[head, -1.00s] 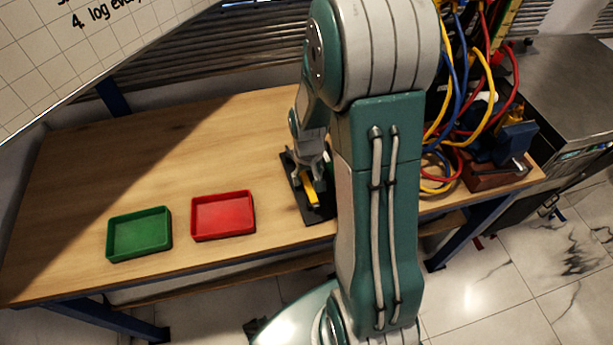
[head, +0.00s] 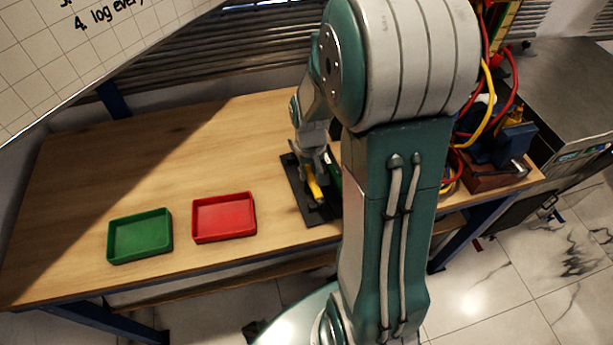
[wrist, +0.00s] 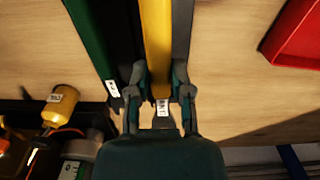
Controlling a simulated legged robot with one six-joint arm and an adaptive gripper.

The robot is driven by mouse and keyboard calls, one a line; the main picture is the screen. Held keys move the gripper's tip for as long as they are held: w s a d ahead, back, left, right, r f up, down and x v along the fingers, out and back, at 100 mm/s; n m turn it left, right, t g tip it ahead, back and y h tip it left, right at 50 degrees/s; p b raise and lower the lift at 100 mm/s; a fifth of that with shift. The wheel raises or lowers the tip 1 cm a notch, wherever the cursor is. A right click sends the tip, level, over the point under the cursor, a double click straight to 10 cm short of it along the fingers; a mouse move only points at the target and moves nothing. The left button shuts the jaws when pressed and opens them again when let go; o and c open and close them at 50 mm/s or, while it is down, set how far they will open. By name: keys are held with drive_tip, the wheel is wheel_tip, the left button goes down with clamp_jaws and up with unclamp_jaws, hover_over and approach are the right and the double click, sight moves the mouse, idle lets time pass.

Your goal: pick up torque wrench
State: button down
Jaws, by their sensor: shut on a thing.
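A long yellow tool, apparently the torque wrench (head: 315,187), lies on a dark mat (head: 294,185) on the workbench. It also shows in the wrist view (wrist: 157,45), with a small white label at its near end. My gripper (wrist: 160,88) is shut on this yellow tool, one finger on each side. In the head view my gripper (head: 312,168) is low over the mat, and my arm hides part of the area to its right. A green bar-like tool (wrist: 92,40) with a white label lies beside it on the left in the wrist view.
A red tray (head: 223,218) and a green tray (head: 140,236) stand left of the mat on the wooden bench (head: 150,160). Red and yellow cables (head: 490,105) and a blue vise-like device (head: 507,142) are at the right. The bench's left part is clear.

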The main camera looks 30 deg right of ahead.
drive_tip(key=s+d+r, duration=0.3)
drive_tip(key=s+r, duration=0.6)
drive_tip(key=s, duration=0.3)
drive_tip(key=shift+s, duration=0.35)
drive_tip(key=shift+d+f, duration=0.1)
drive_tip(key=c, duration=1.2)
unclamp_jaws()
clamp_jaws()
drive_tip(key=shift+w, duration=0.1)
